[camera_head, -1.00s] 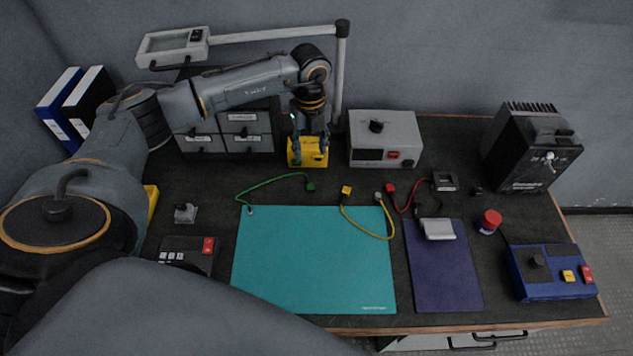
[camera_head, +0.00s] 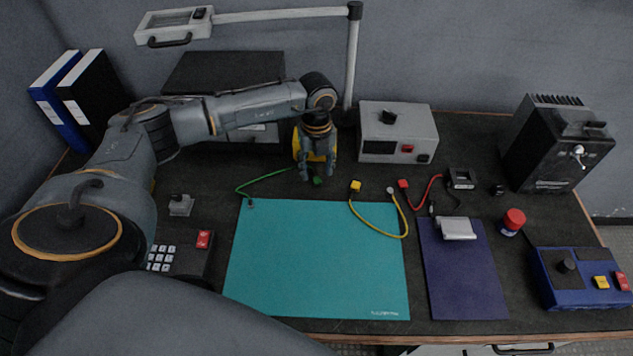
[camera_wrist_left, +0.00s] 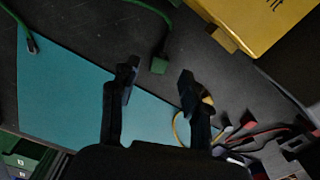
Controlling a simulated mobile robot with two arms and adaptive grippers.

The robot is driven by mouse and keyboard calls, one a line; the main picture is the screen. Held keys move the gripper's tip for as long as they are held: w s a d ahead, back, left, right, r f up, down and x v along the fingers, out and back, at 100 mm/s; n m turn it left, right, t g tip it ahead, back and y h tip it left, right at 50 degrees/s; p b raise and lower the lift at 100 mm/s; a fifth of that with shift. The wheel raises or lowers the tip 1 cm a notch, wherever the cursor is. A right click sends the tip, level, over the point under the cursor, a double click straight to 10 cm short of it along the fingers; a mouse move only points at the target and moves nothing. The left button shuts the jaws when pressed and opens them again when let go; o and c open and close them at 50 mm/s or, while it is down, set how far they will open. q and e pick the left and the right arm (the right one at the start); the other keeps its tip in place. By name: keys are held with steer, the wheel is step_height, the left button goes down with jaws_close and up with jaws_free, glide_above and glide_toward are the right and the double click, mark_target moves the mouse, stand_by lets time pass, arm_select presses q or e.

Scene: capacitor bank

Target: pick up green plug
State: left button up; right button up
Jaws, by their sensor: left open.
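The green plug (camera_head: 317,181) is a small green block at the right end of a green cable (camera_head: 262,181). It lies on the dark bench behind the teal mat (camera_head: 318,260). My left gripper (camera_head: 318,176) points down over the plug, fingers spread and empty. In the left wrist view the plug (camera_wrist_left: 159,64) sits beyond and between the two fingertips (camera_wrist_left: 158,80), apart from both. The cable runs up from it. My right gripper is not in view.
A yellow box (camera_head: 323,148) stands close behind my left gripper. A yellow plug (camera_head: 355,186) with its cable lies to the right, then a red plug (camera_head: 403,184). A grey power unit (camera_head: 398,132) stands behind them.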

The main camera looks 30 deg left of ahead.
mark_target(316, 179)
arm_select(q)
step_height(316, 179, down, 3)
steer(key=shift+r+b, duration=0.1)
steer(key=shift+b, duration=0.6)
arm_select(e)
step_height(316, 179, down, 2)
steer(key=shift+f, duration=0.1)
arm_select(q)
steer(key=shift+c, duration=0.2)
steer(key=c, duration=0.9)
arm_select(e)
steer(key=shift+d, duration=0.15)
arm_select(q)
steer(key=shift+r, duration=0.15)
